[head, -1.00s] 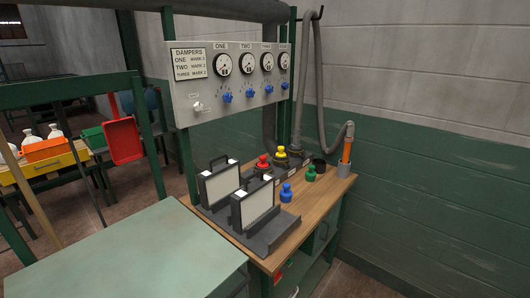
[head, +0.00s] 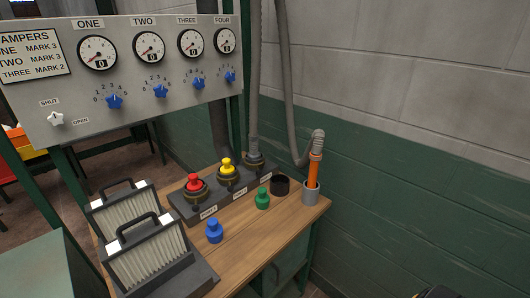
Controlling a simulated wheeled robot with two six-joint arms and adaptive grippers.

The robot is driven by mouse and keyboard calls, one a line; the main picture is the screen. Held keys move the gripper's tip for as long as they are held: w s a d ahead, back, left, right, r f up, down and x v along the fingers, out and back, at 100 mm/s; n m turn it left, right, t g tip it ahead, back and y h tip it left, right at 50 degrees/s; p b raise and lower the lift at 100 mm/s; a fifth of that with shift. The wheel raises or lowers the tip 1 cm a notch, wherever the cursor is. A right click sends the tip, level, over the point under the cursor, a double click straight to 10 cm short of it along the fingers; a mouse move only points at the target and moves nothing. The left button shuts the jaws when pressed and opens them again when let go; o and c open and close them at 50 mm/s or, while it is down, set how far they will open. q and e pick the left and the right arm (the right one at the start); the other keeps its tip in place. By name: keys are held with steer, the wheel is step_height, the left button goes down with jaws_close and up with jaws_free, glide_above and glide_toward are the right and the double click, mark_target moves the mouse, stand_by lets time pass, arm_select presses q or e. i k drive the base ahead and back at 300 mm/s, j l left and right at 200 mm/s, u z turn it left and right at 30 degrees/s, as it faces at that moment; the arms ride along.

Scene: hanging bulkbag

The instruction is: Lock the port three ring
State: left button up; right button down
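The port block (head: 183,207) lies on the wooden bench in the head view, with several ports in a row. A red plug (head: 194,183) sits in the nearest port and a yellow plug (head: 228,167) in the middle one. A grey hose (head: 254,90) comes down into the farthest port, whose ring (head: 255,162) is around the hose's foot. I take this as the port three ring; its label is too small to read. Whether it is locked cannot be told. Neither gripper is in view. A dark shape cut off at the bottom right edge is unclear.
A blue plug (head: 214,231) and a green plug (head: 263,198) stand on the bench (head: 240,232). A black cup (head: 280,185) and an orange wand (head: 314,172) in a grey holder are behind. Two filters (head: 147,252) stand front left. The dampers panel (head: 130,70) hangs above left.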

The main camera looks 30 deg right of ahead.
mark_target(258, 172)
steer(key=l, duration=0.65)
steer(key=i+l, duration=0.15)
steer(key=l, duration=0.5)
